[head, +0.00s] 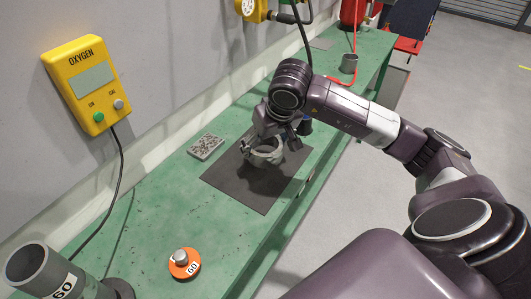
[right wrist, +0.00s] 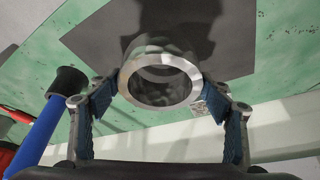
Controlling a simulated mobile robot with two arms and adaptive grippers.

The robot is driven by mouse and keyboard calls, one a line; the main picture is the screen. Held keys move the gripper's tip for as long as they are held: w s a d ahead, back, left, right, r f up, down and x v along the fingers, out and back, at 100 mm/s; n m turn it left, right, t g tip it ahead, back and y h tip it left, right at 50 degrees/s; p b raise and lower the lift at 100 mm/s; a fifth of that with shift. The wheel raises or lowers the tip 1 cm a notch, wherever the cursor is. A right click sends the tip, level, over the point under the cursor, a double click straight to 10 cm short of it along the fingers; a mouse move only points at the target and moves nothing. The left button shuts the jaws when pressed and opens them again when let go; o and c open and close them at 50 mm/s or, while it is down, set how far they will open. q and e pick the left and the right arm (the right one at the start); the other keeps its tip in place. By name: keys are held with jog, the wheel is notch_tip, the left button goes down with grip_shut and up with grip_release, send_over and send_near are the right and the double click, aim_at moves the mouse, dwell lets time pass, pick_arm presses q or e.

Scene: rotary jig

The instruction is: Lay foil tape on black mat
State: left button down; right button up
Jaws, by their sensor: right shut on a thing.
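The foil tape is a silver-grey ring (head: 266,152), and it also shows in the right wrist view (right wrist: 128,88). My right gripper (right wrist: 160,95) is shut on it, with a blue-padded finger on each side. The gripper points down over the black mat (head: 228,180), which lies flat on the green bench. The tape is above the far part of the mat; I cannot tell whether it touches the mat. My left gripper is out of view.
A speckled grey block (head: 205,147) lies left of the mat. A grey tube (head: 45,272) stands at front left. A grey cup (head: 349,63) stands far back. The mat's near part is clear.

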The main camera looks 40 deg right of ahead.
notch_tip(320, 180, down, 4)
jog(key=shift+r, duration=0.15)
dwell(0.3)
jog(key=shift+f, duration=0.3)
jog(key=o, duration=1.3)
